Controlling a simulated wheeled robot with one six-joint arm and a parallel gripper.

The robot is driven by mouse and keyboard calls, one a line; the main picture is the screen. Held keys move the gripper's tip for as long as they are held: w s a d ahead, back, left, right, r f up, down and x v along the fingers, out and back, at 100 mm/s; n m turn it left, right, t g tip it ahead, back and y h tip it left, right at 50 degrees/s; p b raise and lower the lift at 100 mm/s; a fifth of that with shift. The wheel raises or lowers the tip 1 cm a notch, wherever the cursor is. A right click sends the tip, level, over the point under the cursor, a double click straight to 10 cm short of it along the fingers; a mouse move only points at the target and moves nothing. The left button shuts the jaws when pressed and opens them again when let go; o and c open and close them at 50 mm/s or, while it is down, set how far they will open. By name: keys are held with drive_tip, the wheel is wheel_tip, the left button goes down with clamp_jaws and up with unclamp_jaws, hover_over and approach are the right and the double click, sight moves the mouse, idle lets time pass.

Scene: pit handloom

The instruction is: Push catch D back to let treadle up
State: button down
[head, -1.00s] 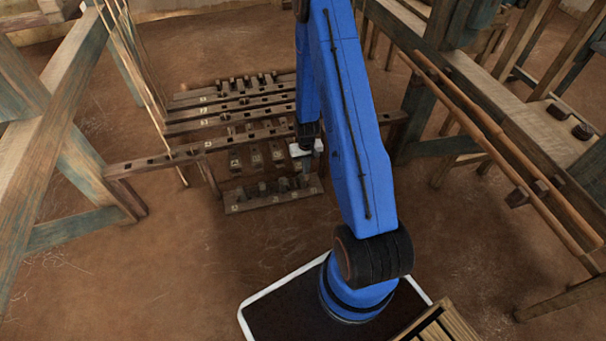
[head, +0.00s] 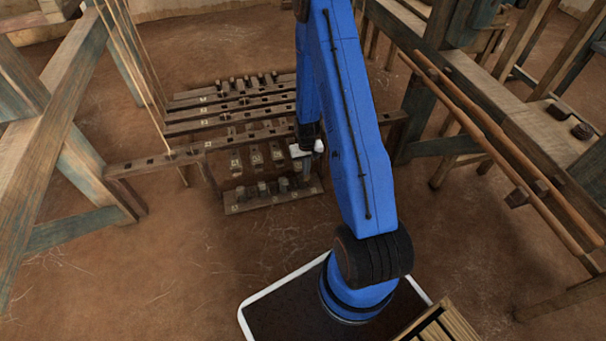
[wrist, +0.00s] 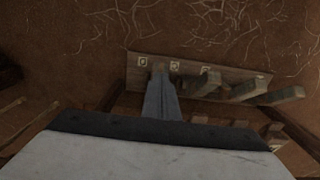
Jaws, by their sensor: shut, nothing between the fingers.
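My gripper (head: 307,168) is shut and empty, pointing down at the right end of a low wooden catch board (head: 240,206). Several short catches stand on the board; one (head: 283,185) is just left of my gripper. In the wrist view my shut fingers (wrist: 161,88) reach down to the board (wrist: 215,73) at its left end, beside a small pale label (wrist: 143,61). Catches (wrist: 207,83) lean out to the right of them. Catch D is not clearly visible; my fingers may hide it. I cannot tell whether they touch it. Labelled treadles (head: 257,159) lie behind the board.
A perforated wooden crossbar (head: 215,146) spans just behind the catches, with more bars (head: 225,114) beyond. Cords (head: 150,90) hang at the left. Loom posts (head: 80,165) stand left and right. The earth floor (head: 190,260) in front of the board is clear.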

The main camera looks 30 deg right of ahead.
drive_tip(key=shift+s+a+r, duration=0.1)
drive_tip(key=shift+s+r, duration=0.1)
drive_tip(key=shift+r, duration=0.6)
drive_tip(key=shift+s+a+r, duration=0.1)
drive_tip(key=shift+s+r, duration=0.1)
drive_tip(key=shift+r, duration=0.65)
drive_tip(key=shift+s+r, duration=0.2)
drive_tip(key=shift+r, duration=0.6)
drive_tip(key=s+a+r+t, duration=0.1)
drive_tip(key=s+a+r, duration=0.15)
drive_tip(key=r, duration=0.75)
drive_tip(key=s+a+r+n, duration=0.1)
drive_tip(key=a+r, duration=0.2)
drive_tip(key=r, duration=0.7)
drive_tip(key=s+a+r+t, duration=0.1)
drive_tip(key=a+r, duration=0.1)
drive_tip(key=r, duration=0.8)
drive_tip(key=s+a+r+n+t, duration=0.1)
drive_tip(key=s+a+r, duration=0.3)
drive_tip(key=s+r, duration=0.5)
drive_tip(key=s+a+r+n+t, duration=0.1)
drive_tip(key=s+a+r, duration=0.2)
drive_tip(key=s+r, duration=0.6)
drive_tip(key=s, duration=0.6)
drive_tip(key=shift+s+a+t, duration=0.15)
drive_tip(key=shift+a+t, duration=0.25)
drive_tip(key=shift+f, duration=0.1)
